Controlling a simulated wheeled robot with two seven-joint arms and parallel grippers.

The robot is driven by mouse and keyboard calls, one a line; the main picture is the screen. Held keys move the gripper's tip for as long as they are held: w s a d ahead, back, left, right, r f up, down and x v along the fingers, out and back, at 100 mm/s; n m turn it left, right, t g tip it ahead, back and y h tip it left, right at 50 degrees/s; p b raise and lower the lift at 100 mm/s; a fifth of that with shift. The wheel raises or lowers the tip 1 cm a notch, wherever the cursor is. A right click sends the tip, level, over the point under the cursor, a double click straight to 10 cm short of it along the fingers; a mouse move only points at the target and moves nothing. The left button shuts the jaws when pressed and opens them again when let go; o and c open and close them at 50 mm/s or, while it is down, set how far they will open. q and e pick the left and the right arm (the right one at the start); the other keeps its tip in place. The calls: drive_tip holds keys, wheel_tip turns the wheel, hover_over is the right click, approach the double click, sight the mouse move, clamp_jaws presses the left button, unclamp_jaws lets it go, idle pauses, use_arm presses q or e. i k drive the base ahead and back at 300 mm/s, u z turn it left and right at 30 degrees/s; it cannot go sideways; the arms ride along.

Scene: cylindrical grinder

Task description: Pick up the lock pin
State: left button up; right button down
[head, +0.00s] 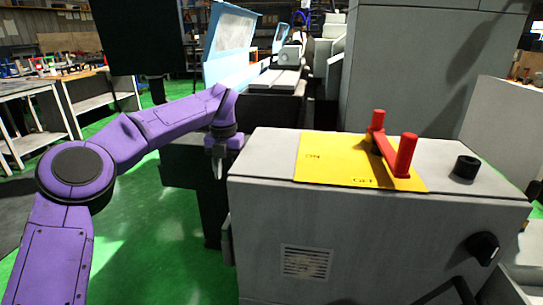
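A red lever with two upright posts (405,157) stands on a yellow ON/OFF plate (325,160) on top of the grey cabinet. A short black cylinder (466,167) stands on the cabinet top to the right. I cannot tell for sure which of these pieces is the lock pin. My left gripper (217,170) points down beside the cabinet's left edge, well left of the red lever and apart from it. It holds nothing that I can see, and its fingers are too small to judge. My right gripper is not in view.
The grey cabinet (350,225) fills the front right, with a black knob (483,247) on its front. A tall grey housing (425,65) rises behind it. A light-blue guard (228,45) stands at the back. Green floor (150,230) is open at the left.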

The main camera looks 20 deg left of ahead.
sight(378, 115)
drive_tip(key=k, duration=1)
